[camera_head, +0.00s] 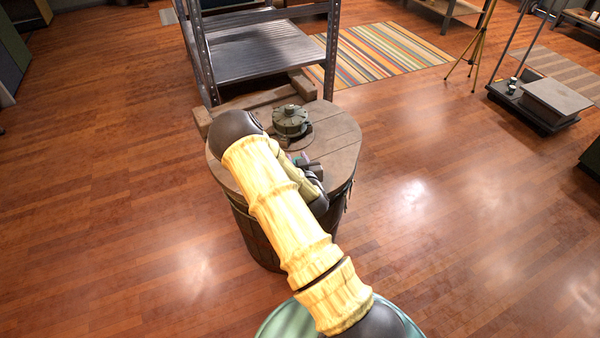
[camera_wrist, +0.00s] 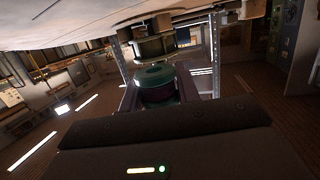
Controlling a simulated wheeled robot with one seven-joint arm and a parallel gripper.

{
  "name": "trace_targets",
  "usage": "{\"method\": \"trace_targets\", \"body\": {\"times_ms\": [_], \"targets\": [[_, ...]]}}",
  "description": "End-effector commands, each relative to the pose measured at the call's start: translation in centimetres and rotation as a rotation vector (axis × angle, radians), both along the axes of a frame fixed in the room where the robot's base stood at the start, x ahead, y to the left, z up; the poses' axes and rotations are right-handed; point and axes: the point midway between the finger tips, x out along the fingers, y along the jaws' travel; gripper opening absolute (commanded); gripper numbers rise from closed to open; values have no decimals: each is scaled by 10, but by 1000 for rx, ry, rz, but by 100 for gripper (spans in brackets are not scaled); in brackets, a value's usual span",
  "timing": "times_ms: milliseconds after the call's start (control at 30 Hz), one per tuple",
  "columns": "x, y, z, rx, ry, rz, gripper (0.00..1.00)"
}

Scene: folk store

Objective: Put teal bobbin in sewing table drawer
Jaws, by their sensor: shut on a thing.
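The teal bobbin (camera_wrist: 153,75), with a dark purple band, sits between the fingers of my gripper (camera_wrist: 158,88) in the wrist view. My gripper is shut on it. In the head view my gripper (camera_head: 305,160) is over the round wooden barrel top, mostly hidden by my yellow arm. The bobbin cannot be made out clearly there. No sewing table or drawer can be identified in either view.
A round green-grey metal object (camera_head: 290,120) stands on the barrel top (camera_head: 335,138), just beyond my gripper. A metal shelf rack (camera_head: 260,55) stands behind it. A striped rug (camera_head: 380,52) lies beyond. Wooden floor (camera_head: 450,200) to the right is clear.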

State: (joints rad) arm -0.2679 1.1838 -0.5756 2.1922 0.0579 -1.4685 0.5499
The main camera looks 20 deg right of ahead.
Motion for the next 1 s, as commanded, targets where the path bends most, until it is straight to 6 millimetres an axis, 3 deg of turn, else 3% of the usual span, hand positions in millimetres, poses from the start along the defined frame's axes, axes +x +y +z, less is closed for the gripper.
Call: {"method": "trace_targets", "body": {"times_ms": [100,467,800,1000], "targets": [[0,0,-17,-1,0,1,10],[0,0,-21,0,-2,0,10],[-1,-3,-60,-1,-1,-4,10],[-1,-3,-62,0,-2,-5,10]]}}
